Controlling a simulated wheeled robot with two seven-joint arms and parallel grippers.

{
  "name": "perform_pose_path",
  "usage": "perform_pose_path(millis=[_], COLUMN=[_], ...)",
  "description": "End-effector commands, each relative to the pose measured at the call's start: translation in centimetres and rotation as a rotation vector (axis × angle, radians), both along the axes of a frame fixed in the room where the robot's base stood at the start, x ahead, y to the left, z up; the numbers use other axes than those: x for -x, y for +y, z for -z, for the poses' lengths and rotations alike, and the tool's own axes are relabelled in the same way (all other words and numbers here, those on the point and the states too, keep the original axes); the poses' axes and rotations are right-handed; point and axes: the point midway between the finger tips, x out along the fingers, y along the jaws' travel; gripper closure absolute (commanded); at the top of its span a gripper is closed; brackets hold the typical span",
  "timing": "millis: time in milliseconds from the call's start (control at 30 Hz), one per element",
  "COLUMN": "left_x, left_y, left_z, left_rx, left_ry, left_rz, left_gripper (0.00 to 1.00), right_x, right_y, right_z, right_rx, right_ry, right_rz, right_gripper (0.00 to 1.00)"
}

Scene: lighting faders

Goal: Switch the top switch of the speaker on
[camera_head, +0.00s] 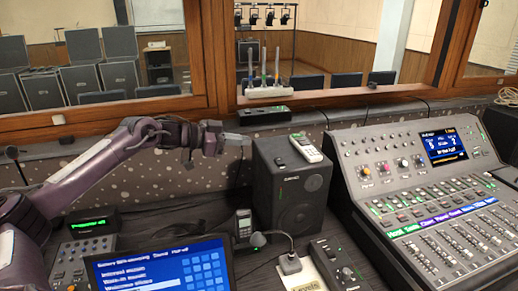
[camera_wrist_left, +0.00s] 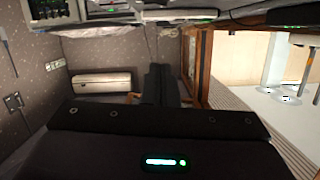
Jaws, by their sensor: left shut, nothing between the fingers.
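The speaker (camera_head: 262,190) is a dark box standing left of the mixing console, with a round cone on its front. A small dark raised part (camera_head: 280,161) shows on its top, perhaps the switch; its position is too small to read. My left gripper (camera_head: 246,139) reaches in from the left, near and above the speaker's rear left top corner, apparently apart from it. In the left wrist view the two dark fingers of my left gripper (camera_wrist_left: 158,72) are together, with nothing between them. I cannot clearly make out the speaker's switch there. My right gripper is not in view.
A white remote (camera_head: 306,147) lies on the speaker's top. The mixing console (camera_head: 415,180) fills the right. A gooseneck microphone (camera_head: 289,263), a small handheld device (camera_head: 243,225) and a laptop screen (camera_head: 165,268) stand in front. A black box (camera_head: 265,115) sits on the ledge behind.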

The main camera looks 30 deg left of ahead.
Motion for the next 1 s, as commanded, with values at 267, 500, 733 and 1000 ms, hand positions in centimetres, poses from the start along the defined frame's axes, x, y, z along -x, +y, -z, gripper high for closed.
perform_pose_path(millis=[267, 500, 733, 1000], left_x=[-3.8, -7.3, -7.3, -7.3], left_y=[-3.4, -6.2, -5.6, -5.5], left_z=[0.5, 2.1, 5.4, 6.2], left_rx=[0.006, 0.001, 0.000, 0.000], left_ry=[-0.002, 0.001, 0.002, 0.000], left_rz=[0.004, 0.002, 0.001, 0.001], left_gripper=[1.00, 1.00, 1.00, 1.00], right_x=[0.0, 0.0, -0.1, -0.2], right_y=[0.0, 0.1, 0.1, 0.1], right_z=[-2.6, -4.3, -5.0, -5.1], right_rx=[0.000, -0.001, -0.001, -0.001], right_ry=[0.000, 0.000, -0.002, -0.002], right_rz=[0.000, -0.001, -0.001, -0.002], right_gripper=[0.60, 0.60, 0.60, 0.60])
